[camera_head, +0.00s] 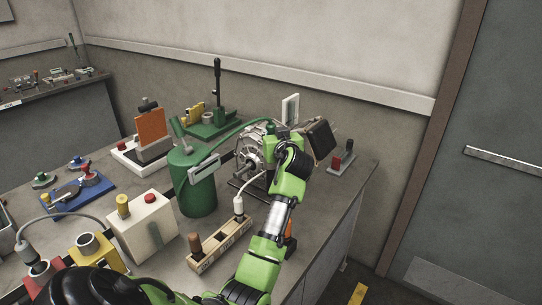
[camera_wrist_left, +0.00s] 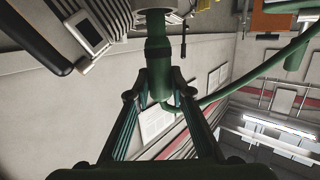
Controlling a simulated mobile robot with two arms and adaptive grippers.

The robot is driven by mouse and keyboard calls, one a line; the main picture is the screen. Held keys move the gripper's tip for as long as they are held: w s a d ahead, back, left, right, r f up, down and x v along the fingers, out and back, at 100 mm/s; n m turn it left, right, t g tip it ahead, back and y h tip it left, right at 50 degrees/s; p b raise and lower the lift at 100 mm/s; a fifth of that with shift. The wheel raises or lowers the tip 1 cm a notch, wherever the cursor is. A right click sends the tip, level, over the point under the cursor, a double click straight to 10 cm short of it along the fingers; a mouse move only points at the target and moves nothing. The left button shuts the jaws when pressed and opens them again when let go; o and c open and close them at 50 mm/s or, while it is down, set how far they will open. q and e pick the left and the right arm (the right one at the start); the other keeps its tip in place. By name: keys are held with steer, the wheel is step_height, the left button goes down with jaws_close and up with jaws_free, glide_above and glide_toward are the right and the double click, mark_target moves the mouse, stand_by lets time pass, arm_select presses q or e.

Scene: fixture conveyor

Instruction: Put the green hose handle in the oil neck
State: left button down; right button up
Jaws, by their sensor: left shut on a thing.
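My left gripper (camera_head: 279,143) is shut on the green hose handle, which shows between its fingers in the left wrist view (camera_wrist_left: 158,80). The handle's far end meets a pale round neck (camera_wrist_left: 172,16), apparently the oil neck, at the top of that view. I cannot tell how deep the handle sits in it. In the head view the gripper is at the grey machine with a spoked wheel (camera_head: 250,151), and the neck is hidden there. A green hose (camera_head: 232,136) runs from the handle to the green canister (camera_head: 198,190). My right gripper is not in view.
A wooden block with sockets (camera_head: 222,246) and a cream box with a red button (camera_head: 150,232) stand in front. A dark panel (camera_head: 319,139) is just right of the gripper. A green lever press (camera_head: 215,120) stands behind.

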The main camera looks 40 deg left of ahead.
arm_select(q)
steer(key=shift+f+b, duration=0.45)
steer(key=shift+f, duration=0.2)
steer(key=shift+f+b, duration=0.35)
steer(key=shift+f, duration=0.05)
stand_by(0.6)
steer(key=c, duration=1.7)
jaws_free()
steer(key=v, duration=1.2)
